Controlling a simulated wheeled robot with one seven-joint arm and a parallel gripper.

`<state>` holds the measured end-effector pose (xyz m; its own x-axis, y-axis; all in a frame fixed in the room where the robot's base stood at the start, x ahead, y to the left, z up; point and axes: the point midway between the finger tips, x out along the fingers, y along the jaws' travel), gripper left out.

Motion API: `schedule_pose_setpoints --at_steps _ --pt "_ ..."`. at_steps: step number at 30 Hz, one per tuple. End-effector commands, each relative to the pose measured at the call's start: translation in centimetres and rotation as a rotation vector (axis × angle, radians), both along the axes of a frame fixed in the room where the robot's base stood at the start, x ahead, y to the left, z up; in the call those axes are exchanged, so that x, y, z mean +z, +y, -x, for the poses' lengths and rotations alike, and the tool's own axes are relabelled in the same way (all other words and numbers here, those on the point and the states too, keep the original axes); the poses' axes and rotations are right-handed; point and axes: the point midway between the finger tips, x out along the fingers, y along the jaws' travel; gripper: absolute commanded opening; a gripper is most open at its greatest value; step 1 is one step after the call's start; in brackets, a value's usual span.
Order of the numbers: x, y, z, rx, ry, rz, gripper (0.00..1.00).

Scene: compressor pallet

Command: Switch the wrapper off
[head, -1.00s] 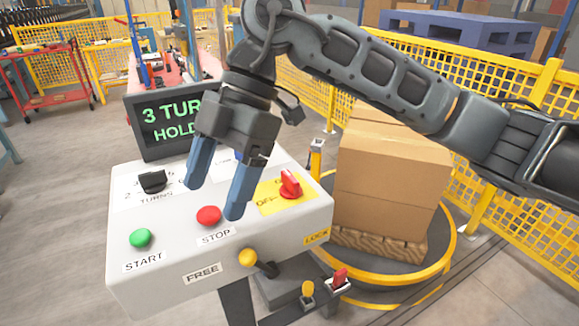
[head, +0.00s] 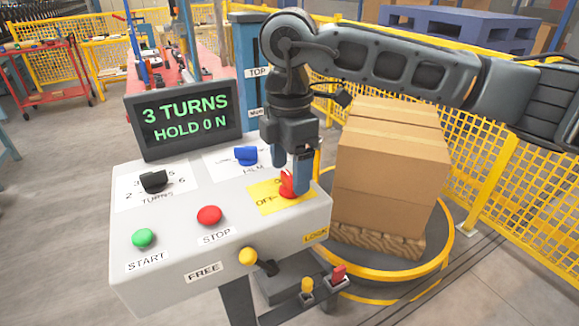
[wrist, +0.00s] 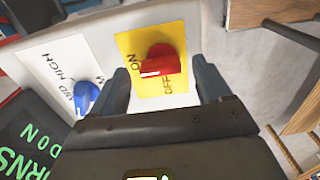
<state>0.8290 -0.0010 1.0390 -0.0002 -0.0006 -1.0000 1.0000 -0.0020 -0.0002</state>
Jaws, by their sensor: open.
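The red rotary switch (head: 287,186) sits on a yellow plate (head: 266,205) at the right end of the grey control panel. It shows again as a red knob (wrist: 160,60) in the wrist view, with ON and OFF printed beside it. My gripper (head: 290,178) is open, pointing down over the switch. In the wrist view its two fingers (wrist: 162,78) stand on either side of the knob, with gaps visible. In the head view the fingers partly hide the switch.
The panel also carries a black turns knob (head: 153,181), a blue knob (head: 246,155), a green START button (head: 143,238), a red STOP button (head: 209,215) and a yellow knob (head: 248,256). The display (head: 185,117) reads 3 TURNS, HOLD 0 N. Boxes (head: 390,170) stand behind, right.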

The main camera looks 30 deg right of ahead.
Motion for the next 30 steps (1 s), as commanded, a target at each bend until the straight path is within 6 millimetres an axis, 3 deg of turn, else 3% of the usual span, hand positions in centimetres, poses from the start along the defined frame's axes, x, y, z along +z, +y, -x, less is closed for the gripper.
schedule_pose_setpoints --at_steps 12,30 --pt "-0.98 0.02 0.04 0.001 0.001 0.000 0.77" --pt "-0.93 0.04 0.04 0.001 0.001 -0.001 0.22"
